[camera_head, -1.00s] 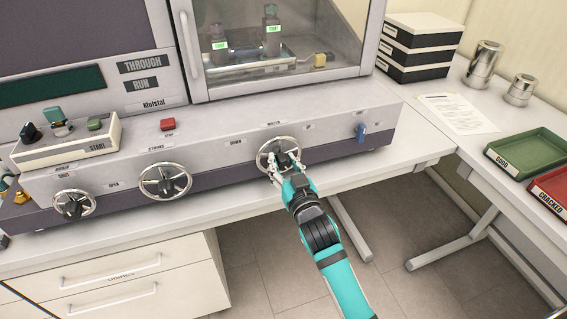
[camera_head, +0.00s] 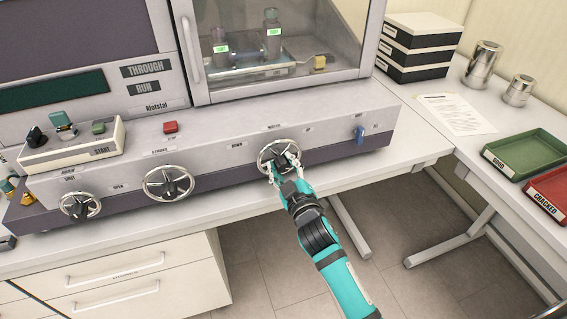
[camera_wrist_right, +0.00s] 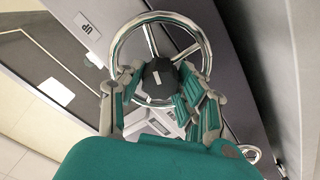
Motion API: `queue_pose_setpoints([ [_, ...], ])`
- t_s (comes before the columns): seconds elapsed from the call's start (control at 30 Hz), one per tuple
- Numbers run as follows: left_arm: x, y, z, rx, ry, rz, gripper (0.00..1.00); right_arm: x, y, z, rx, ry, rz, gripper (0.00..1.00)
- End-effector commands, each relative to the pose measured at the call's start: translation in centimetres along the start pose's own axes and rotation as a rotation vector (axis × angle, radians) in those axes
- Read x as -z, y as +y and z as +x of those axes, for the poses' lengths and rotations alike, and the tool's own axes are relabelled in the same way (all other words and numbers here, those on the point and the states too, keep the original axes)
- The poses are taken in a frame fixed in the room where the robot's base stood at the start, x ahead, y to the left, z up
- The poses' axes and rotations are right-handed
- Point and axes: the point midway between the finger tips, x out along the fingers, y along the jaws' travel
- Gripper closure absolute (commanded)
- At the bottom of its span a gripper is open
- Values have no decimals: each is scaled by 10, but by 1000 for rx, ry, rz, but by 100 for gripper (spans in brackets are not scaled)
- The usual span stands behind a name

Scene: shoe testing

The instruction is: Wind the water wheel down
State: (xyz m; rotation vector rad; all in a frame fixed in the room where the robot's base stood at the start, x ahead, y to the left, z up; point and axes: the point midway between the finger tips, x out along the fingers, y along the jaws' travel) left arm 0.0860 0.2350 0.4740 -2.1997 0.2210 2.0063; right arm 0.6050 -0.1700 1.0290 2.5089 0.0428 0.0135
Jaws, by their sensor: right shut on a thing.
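The water wheel (camera_head: 265,152) is a chrome handwheel with a dark hub on the front of the grey machine, under a small label. My right gripper (camera_head: 283,164) is at this wheel, its fingers closed around the hub. In the right wrist view the wheel's chrome rim (camera_wrist_right: 160,17) surrounds the fingers, and the black hub (camera_wrist_right: 158,78) with a white mark sits between the fingertips (camera_wrist_right: 160,88). A label reading UP (camera_wrist_right: 87,27) shows beside the rim. The fingers hide part of the spokes. My left gripper is not in view.
Two more handwheels (camera_head: 168,183) (camera_head: 80,206) sit to the left on the same panel. A glass-fronted chamber (camera_head: 285,50) stands above. Green (camera_head: 530,153) and red (camera_head: 553,190) trays lie on the right table.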

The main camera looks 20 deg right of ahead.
Motion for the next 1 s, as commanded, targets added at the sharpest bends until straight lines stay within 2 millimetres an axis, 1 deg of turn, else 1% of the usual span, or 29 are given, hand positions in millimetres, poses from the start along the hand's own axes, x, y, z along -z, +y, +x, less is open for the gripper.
queue_pose_setpoints([
  [0.1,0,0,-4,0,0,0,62,1,0,0,1,1,-114,97],
  [0.6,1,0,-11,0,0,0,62,1,-1,0,0,1,-579,97],
  [0.8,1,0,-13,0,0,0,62,0,-1,0,1,1,-730,97],
  [1.0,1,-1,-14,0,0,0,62,0,-2,0,1,1,-833,97],
])
